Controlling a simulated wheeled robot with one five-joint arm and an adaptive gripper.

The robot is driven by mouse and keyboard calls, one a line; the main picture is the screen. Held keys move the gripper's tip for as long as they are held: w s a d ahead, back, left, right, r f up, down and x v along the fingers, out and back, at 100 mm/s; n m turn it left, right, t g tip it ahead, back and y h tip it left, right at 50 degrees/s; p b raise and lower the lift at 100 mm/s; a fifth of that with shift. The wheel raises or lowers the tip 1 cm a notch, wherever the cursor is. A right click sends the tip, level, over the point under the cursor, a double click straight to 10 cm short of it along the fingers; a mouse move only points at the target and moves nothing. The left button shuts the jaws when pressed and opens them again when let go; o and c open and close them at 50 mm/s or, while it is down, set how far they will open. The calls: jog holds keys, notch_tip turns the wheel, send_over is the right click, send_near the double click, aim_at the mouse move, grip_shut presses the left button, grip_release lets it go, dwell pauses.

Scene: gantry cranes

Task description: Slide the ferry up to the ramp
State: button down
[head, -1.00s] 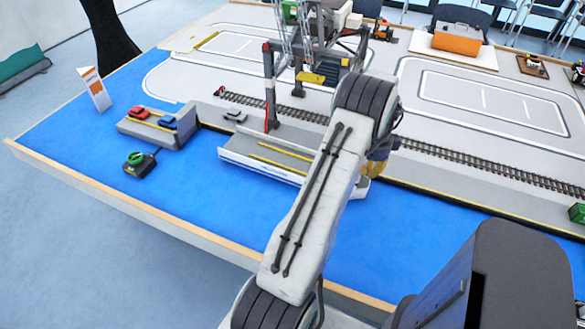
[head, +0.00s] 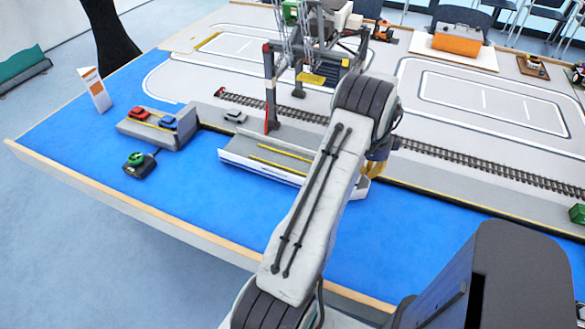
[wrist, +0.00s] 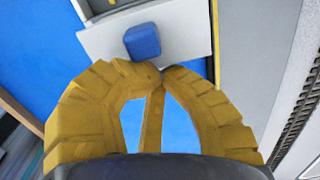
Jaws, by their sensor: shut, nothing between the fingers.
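The ferry (head: 262,171) is a long white hull with a grey deck and yellow lines, lying on the blue water along the quay. The wrist view shows its near end as a white deck (wrist: 185,38) with a blue block (wrist: 143,41) on it. My yellow gripper (wrist: 162,69) is shut and empty, its tips at the edge of that end; whether they touch is unclear. In the head view my gripper (head: 374,170) is partly hidden behind my arm. A grey block with yellow lines (head: 152,138), probably the ramp, stands left of the ferry across a water gap.
A red car (head: 139,114) and a blue car (head: 168,122) sit on the grey block. A dark box with a green button (head: 138,164) lies in front of it. A gantry crane (head: 270,90) stands over the quay behind the ferry. Open blue water lies in front.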

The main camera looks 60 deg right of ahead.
jog(key=shift+w+a+f, duration=0.15)
jog(key=shift+a+f, duration=0.2)
jog(key=shift+f, duration=0.45)
jog(key=shift+w, duration=0.35)
jog(key=shift+s+d+r, duration=0.1)
jog(key=shift+s+r, duration=0.2)
jog(key=shift+s, duration=0.2)
notch_tip(320, 180, up, 10)
jog(key=p, duration=0.6)
jog(key=shift+d+p, duration=0.25)
jog(key=shift+p, duration=0.05)
jog(key=shift+r, duration=0.1)
